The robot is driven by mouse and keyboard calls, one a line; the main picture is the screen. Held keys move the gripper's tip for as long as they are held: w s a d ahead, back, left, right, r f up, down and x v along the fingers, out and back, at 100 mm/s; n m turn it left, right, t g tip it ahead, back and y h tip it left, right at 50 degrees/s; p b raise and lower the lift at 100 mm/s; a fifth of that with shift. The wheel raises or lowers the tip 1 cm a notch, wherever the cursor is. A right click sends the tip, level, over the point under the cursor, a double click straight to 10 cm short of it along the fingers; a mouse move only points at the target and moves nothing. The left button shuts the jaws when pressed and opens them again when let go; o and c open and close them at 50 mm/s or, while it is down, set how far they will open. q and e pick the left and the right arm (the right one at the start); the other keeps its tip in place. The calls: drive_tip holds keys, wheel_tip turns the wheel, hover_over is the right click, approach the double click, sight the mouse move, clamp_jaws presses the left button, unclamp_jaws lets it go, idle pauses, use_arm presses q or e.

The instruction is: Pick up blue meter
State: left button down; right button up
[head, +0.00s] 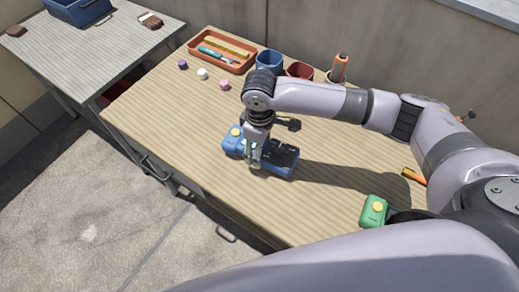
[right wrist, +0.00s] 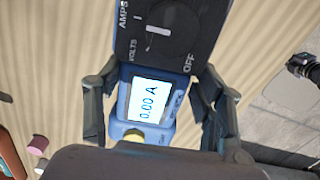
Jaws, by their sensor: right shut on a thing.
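The blue meter (head: 278,163) is at the middle of the wooden table in the head view, with a black face and a yellow button at its left end. In the right wrist view the blue meter (right wrist: 150,101) shows a lit screen reading 0.00 A and a black dial marked AMPS, VOLTS and OFF. My right gripper (head: 256,158) comes down over the meter from above. Its fingers (right wrist: 158,105) are shut on the two sides of the blue body. I cannot tell whether the meter touches the table. My left gripper is not in view.
A green meter (head: 374,211) with a yellow button lies near the front right. An orange tray (head: 222,64), a blue cup (head: 269,62) and a dark red cup (head: 299,70) stand at the back. Small caps lie near the tray. The table's left front is clear.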

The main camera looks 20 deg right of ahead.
wheel_tip(320, 180, up, 21)
drive_tip(key=p, duration=0.5)
drive_tip(key=shift+a+r, duration=0.15)
drive_tip(key=shift+r, duration=0.05)
idle(0.5)
